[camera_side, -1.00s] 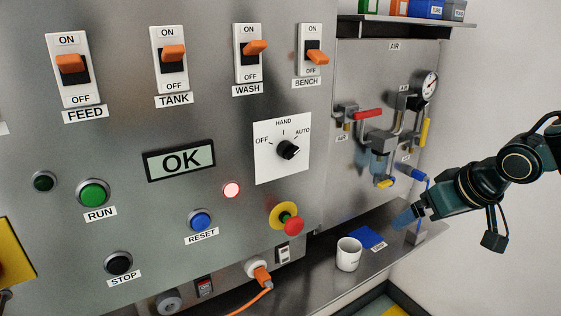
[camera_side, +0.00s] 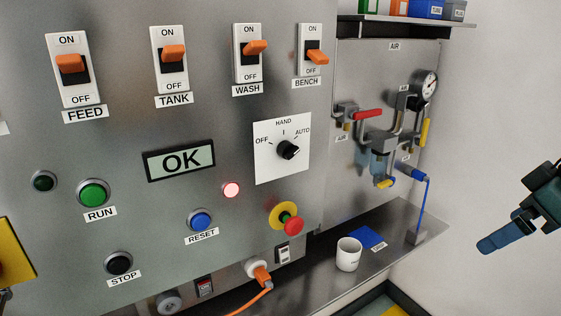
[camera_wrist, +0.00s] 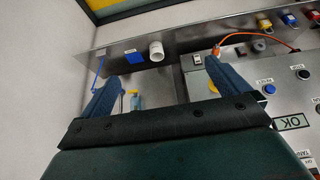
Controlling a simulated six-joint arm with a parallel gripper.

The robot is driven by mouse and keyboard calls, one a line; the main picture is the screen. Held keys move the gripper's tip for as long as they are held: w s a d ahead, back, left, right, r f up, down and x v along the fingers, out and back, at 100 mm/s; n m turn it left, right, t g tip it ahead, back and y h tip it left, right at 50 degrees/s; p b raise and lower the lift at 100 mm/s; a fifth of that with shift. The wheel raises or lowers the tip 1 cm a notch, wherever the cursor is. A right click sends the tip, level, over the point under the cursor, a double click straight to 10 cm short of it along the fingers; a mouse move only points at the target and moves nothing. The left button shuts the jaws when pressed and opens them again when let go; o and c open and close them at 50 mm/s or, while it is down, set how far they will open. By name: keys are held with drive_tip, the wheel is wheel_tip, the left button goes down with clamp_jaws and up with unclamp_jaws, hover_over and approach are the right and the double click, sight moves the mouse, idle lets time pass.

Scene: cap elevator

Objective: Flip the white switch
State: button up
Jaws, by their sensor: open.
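A small white switch (camera_side: 283,252) sits on the lower strip of the steel panel, right of an orange plug. It also shows in the wrist view (camera_wrist: 198,59), close to the tip of the right finger in the picture. Its rocker position is too small to tell. My gripper (camera_side: 494,244) is at the right edge of the side view, clear of the panel and shelf. In the wrist view my gripper (camera_wrist: 160,78) has its two blue fingers wide apart, with nothing held between them.
A white mug (camera_side: 348,254) and a blue cloth or pad (camera_side: 367,238) are on the steel shelf (camera_side: 325,283). An orange plug (camera_side: 261,275) with its cable is left of the switch. Air pipes and valves (camera_side: 383,143) stand right.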

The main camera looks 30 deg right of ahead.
drive_tip(key=shift+w, duration=0.2)
drive_tip(key=c, duration=0.9)
drive_tip(key=shift+w+f+m, duration=0.15)
drive_tip(key=shift+w+m, duration=0.25)
drive_tip(key=shift+w, duration=0.1)
drive_tip(key=c, duration=0.7)
drive_tip(key=shift+w+f+m, duration=0.25)
drive_tip(key=shift+w+m, duration=0.45)
drive_tip(key=shift+w, duration=0.35)
clamp_jaws()
drive_tip(key=w+a+f+m+t+h, duration=0.1)
drive_tip(key=w+a+f+m, duration=0.1)
drive_tip(key=w+f+m, duration=0.45)
drive_tip(key=w+a+f+m+t+h, duration=0.15)
drive_tip(key=w+m, duration=0.25)
drive_tip(key=w, duration=0.5)
drive_tip(key=w+a+f+m+t+y, duration=0.1)
drive_tip(key=w+a+f+m, duration=0.1)
drive_tip(key=a+f, duration=0.3)
drive_tip(key=w+a+f+m+t+y, duration=0.1)
drive_tip(key=w+a+f+m, duration=0.2)
drive_tip(key=a+f, duration=0.3)
wheel_tip(320, 180, down, 3)
drive_tip(key=shift+w+r, duration=0.1)
drive_tip(key=shift+w, duration=0.25)
drive_tip(key=shift+a+t+y, duration=0.1)
drive_tip(key=shift+t+y, duration=0.15)
